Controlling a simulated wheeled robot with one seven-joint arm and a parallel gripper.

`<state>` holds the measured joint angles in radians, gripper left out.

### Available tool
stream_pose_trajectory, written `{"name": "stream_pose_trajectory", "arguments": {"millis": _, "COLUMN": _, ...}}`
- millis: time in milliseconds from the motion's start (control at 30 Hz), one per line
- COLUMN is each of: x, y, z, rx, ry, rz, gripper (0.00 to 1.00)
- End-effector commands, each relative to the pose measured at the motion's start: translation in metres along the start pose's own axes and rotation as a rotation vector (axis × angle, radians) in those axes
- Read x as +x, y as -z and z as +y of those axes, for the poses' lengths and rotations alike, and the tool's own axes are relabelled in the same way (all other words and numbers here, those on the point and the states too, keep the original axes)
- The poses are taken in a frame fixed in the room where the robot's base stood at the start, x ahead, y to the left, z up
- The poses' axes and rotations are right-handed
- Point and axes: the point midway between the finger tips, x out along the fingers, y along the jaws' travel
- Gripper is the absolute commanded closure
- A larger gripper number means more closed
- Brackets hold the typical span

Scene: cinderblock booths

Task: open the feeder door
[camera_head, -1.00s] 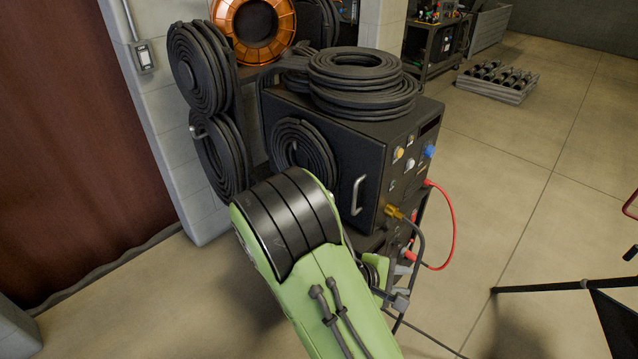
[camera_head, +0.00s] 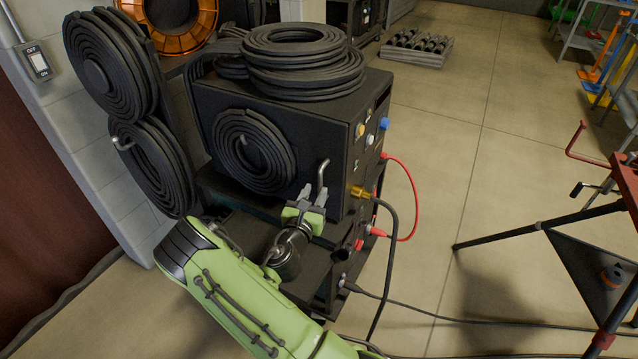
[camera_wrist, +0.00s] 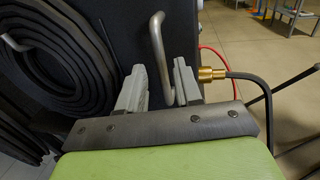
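The feeder is a black box (camera_head: 345,112). Its door (camera_head: 205,110) is the dark side panel facing me and looks shut, flush with the box. A grey bar handle (camera_head: 321,172) stands on the door near its right edge; it also shows in the wrist view (camera_wrist: 158,45). My gripper (camera_head: 313,194) is at the lower part of the handle. In the wrist view my gripper (camera_wrist: 158,68) has its fingers apart, with the handle between them. The handle's lower end is closer to the right finger; contact is not clear.
A hose coil (camera_head: 252,150) hangs on the door, and more coils (camera_head: 303,62) lie on top. A brass connector (camera_head: 360,192), a red cable (camera_head: 411,190) and a black cable (camera_head: 388,265) are right of the handle. A tripod stand (camera_head: 545,225) stands right.

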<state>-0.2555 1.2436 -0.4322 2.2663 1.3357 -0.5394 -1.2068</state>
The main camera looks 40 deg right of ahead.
Motion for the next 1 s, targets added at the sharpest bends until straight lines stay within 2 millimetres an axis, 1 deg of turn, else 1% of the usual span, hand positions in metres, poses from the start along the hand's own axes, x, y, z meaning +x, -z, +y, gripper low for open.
{"name": "stream_pose_trajectory", "arguments": {"millis": 33, "x": 0.013, "y": -0.001, "z": -0.001, "rx": 0.008, "ry": 0.005, "rz": -0.002, "gripper": 0.66}}
{"name": "stream_pose_trajectory", "arguments": {"millis": 100, "x": 0.028, "y": -0.001, "z": -0.001, "rx": 0.007, "ry": 0.004, "rz": -0.003, "gripper": 0.66}}
{"name": "stream_pose_trajectory", "arguments": {"millis": 233, "x": 0.046, "y": 0.000, "z": -0.001, "rx": 0.005, "ry": 0.003, "rz": 0.000, "gripper": 0.66}}
{"name": "stream_pose_trajectory", "arguments": {"millis": 333, "x": 0.052, "y": 0.000, "z": 0.000, "rx": 0.003, "ry": 0.001, "rz": 0.000, "gripper": 0.66}}
{"name": "stream_pose_trajectory", "arguments": {"millis": 567, "x": 0.053, "y": 0.000, "z": 0.000, "rx": 0.001, "ry": 0.000, "rz": 0.001, "gripper": 0.66}}
{"name": "stream_pose_trajectory", "arguments": {"millis": 700, "x": 0.052, "y": 0.000, "z": 0.000, "rx": 0.001, "ry": 0.001, "rz": 0.001, "gripper": 0.87}}
{"name": "stream_pose_trajectory", "arguments": {"millis": 800, "x": 0.052, "y": 0.000, "z": 0.000, "rx": 0.001, "ry": 0.001, "rz": 0.001, "gripper": 1.00}}
{"name": "stream_pose_trajectory", "arguments": {"millis": 1000, "x": 0.052, "y": 0.000, "z": 0.000, "rx": 0.001, "ry": 0.001, "rz": 0.002, "gripper": 1.00}}
